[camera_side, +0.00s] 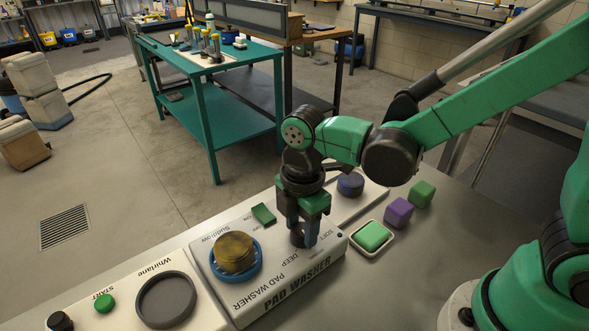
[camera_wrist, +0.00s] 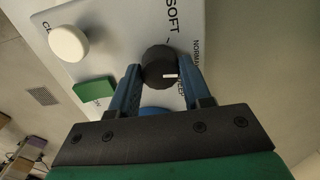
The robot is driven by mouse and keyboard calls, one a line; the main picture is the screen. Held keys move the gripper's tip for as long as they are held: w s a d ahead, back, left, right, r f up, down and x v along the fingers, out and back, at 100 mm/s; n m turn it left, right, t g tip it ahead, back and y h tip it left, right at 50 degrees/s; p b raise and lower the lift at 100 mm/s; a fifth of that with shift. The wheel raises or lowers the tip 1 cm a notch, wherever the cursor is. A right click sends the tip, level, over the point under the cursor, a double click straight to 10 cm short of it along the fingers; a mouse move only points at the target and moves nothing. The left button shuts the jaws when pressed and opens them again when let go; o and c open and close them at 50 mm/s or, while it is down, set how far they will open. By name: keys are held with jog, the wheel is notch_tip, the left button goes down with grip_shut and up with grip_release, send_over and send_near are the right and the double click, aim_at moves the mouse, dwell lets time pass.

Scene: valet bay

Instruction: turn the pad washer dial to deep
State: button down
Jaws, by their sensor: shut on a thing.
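The pad washer (camera_side: 225,285) is a white panel marked SOFT and DEEP in the side view; the wrist view also shows NORMAL. Its dial (camera_wrist: 157,62) is a dark round knob with a short white mark. The mark points to the right in the wrist view, on the side of NORMAL and DEEP; I cannot tell exactly which word it meets. My gripper (camera_wrist: 160,78) is shut on the dial, one blue finger on each side. In the side view my gripper (camera_side: 303,242) reaches down onto the panel and hides most of the dial.
A gold-brown round pad (camera_side: 235,250) sits in a blue ring left of my gripper. A green rectangle (camera_side: 264,214) and a white knob (camera_wrist: 69,43) are close by.

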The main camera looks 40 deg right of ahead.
aim_at(301, 229)
jog(key=m, duration=1)
jog(key=shift+m, duration=0.4)
dwell(0.4)
jog(key=shift+c, duration=2)
grip_release()
jog(key=shift+r, duration=2.85)
